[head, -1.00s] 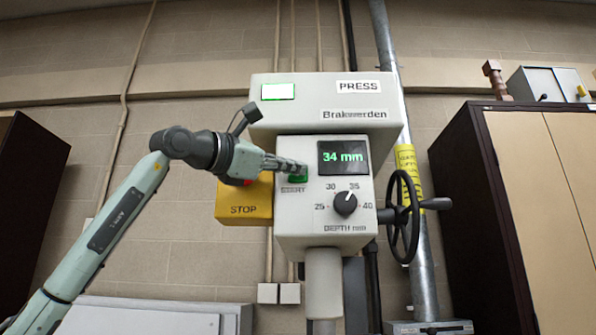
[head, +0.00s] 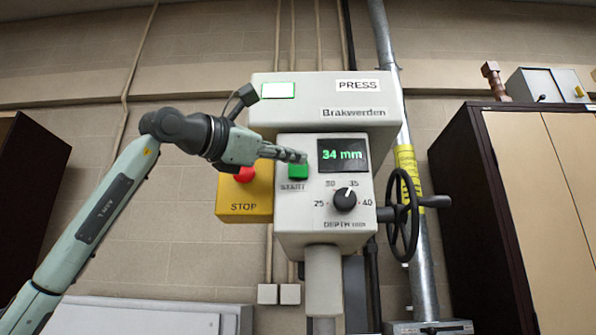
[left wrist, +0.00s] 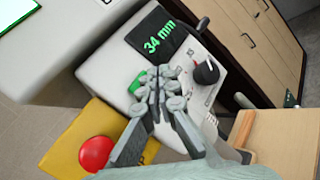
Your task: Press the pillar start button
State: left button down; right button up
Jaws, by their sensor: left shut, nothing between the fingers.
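The green start button (head: 298,172) sits on the grey control box (head: 325,220) of the press pillar, above the label START. It also shows in the left wrist view (left wrist: 137,84), partly hidden by the fingers. My left gripper (head: 303,157) is shut and empty. In the head view its fingertips overlap the box just above the button's top edge. I cannot tell whether they touch the box. My right gripper is not in view.
A display (head: 343,155) reads 34 mm, right of the button. Below it is a black depth knob (head: 345,200). A red stop button (head: 245,174) on a yellow box (head: 243,203) lies close under my left gripper. A black handwheel (head: 401,225) stands at right.

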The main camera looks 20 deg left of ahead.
pick_arm(q)
jog(key=s, duration=0.3)
jog(key=shift+d+b, duration=0.35)
jog(key=shift+d, duration=0.05)
dwell(0.5)
